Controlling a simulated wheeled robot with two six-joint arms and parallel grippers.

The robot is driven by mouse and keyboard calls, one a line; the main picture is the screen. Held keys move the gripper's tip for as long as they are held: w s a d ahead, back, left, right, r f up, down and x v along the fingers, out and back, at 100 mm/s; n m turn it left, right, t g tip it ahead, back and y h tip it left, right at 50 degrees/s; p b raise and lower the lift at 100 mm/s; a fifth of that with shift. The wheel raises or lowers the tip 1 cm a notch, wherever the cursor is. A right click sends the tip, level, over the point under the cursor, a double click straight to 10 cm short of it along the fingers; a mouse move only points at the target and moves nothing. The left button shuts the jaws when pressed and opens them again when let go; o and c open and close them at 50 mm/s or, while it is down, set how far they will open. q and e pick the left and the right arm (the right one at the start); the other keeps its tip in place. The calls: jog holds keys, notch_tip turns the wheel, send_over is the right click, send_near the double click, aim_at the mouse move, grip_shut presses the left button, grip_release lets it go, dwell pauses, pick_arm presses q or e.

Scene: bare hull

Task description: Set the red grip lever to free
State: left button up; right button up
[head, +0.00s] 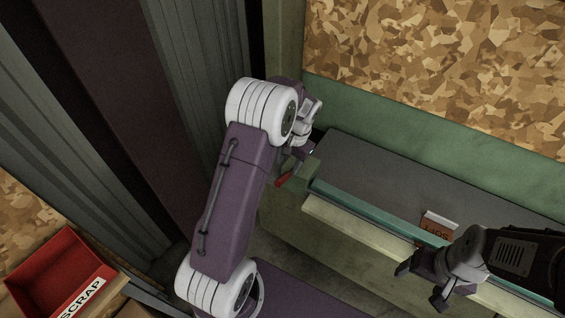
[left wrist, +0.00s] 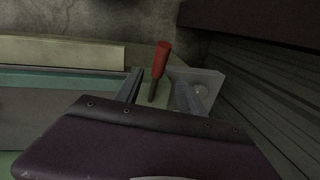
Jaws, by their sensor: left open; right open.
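The red grip lever (head: 287,177) shows at the left end of the bench, angled down and to the left in the head view. In the left wrist view the lever (left wrist: 161,60) has its red grip at the top and a dark shaft below, beside a grey bracket. My left gripper (head: 303,149) is just above the lever in the head view, mostly hidden by its own wrist; it is open and no contact shows. The lever's lower end is hidden in the left wrist view. My right gripper (head: 422,284) is open and empty over the bench's front edge.
A grey bench top (head: 380,175) with a green rail (head: 350,200) runs along its front. A labelled orange-brown block (head: 436,229) sits near my right gripper. A red SCRAP bin (head: 60,275) stands at lower left. A corrugated wall (head: 195,70) is close to my left arm.

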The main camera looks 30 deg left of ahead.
aim_at(284, 176)
pick_arm(q)
jog(key=f+p, duration=0.1)
jog(key=f, duration=0.1)
jog(key=a+f+p, duration=0.1)
jog(key=f, duration=0.1)
jog(key=shift+w+a+f, duration=0.1)
jog(key=shift+f, duration=0.1)
notch_tip(284, 176, down, 4)
jog(key=shift+r+p, duration=0.15)
jog(key=shift+p, duration=0.55)
jog(key=shift+a, duration=0.15)
jog(key=shift+f, duration=0.2)
jog(key=shift+c, duration=1)
grip_shut()
pick_arm(e)
notch_tip(284, 176, up, 4)
jog(key=shift+d+f, duration=0.1)
jog(key=shift+d, duration=0.05)
pick_arm(q)
jog(key=shift+r, duration=0.1)
